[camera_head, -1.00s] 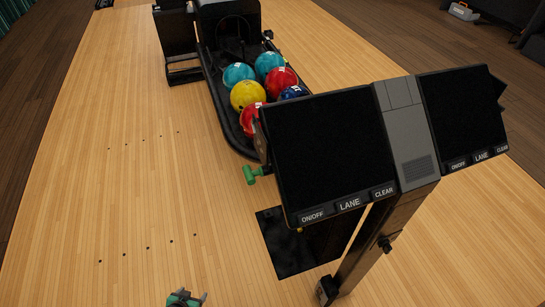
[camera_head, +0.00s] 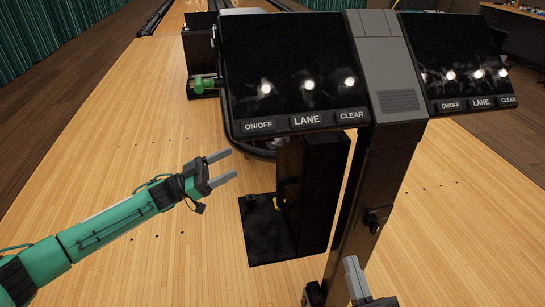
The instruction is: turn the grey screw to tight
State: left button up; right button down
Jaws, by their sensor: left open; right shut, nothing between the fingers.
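No screw is clearly grey in the head view. A dark knob (camera_head: 375,220) sticks out of the black post below the console and may be the screw; its setting is too small to tell. My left gripper (camera_head: 229,165) is open and empty, left of the console and well apart from the knob. My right gripper (camera_head: 353,266) is shut and empty at the bottom, below and slightly left of the knob in the picture, beside the post.
The two-screen console (camera_head: 375,60) overhangs the post (camera_head: 372,165). A black plate and box (camera_head: 268,232) stand left of the post. The wooden floor (camera_head: 90,180) at left is clear.

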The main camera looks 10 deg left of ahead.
pick_arm(q)
jog(key=b+x, duration=0.1)
jog(key=x, duration=1.2)
jog(key=shift+s+d+r, duration=0.2)
jog(key=shift+d+r, duration=0.15)
pick_arm(e)
notch_tip(320, 180, up, 7)
jog(key=s+d+t, duration=0.2)
jog(key=t, duration=0.3)
jog(key=shift+d+r+y, duration=0.15)
jog(key=shift+d+y, duration=0.05)
jog(key=shift+y, duration=0.1)
pick_arm(q)
jog(key=c, duration=1)
